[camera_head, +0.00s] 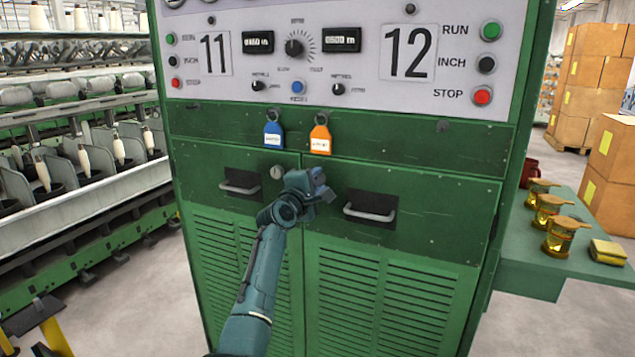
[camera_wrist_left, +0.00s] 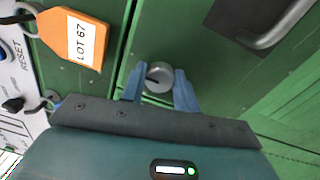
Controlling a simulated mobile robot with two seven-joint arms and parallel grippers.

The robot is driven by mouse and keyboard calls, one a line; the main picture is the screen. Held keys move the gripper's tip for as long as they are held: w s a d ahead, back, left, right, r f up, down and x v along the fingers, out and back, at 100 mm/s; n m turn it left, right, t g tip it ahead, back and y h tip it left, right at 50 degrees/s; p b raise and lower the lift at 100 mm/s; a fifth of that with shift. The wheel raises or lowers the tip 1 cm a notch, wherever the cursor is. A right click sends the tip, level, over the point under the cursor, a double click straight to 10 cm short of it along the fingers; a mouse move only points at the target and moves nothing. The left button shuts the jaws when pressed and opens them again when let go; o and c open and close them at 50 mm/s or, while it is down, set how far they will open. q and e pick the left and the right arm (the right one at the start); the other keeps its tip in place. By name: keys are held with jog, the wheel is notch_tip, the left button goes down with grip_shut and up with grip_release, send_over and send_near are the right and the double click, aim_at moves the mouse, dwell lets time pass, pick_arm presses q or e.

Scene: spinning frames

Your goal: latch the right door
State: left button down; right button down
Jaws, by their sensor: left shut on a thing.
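The right door (camera_head: 420,200) of the green cabinet looks flush with its frame, with a bar handle (camera_head: 369,212) in a dark recess. My left gripper (camera_head: 318,186) is at the upper left corner of this door. In the left wrist view, its two blue fingers (camera_wrist_left: 159,88) are closed around a round metal latch knob (camera_wrist_left: 159,74), one on each side. A short dark slot marks the knob's face. In the head view my gripper hides this knob. The left door (camera_head: 240,210) has its own round knob (camera_head: 277,172) and handle (camera_head: 239,188). My right gripper is not in view.
A blue tag (camera_head: 273,135) and an orange tag (camera_head: 320,139) hang just above the doors, the orange one close to my gripper. A green side shelf (camera_head: 540,255) with amber jars stands at the right. Spinning frames (camera_head: 80,170) line the left.

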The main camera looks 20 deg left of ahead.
pick_arm(q)
jog(key=shift+r, duration=0.15)
jog(key=c, duration=1.1)
grip_release()
jog(key=shift+o, duration=0.2)
jog(key=shift+s, duration=0.1)
jog(key=s, duration=1.3)
jog(key=shift+f, duration=0.4)
jog(key=shift+d, duration=0.15)
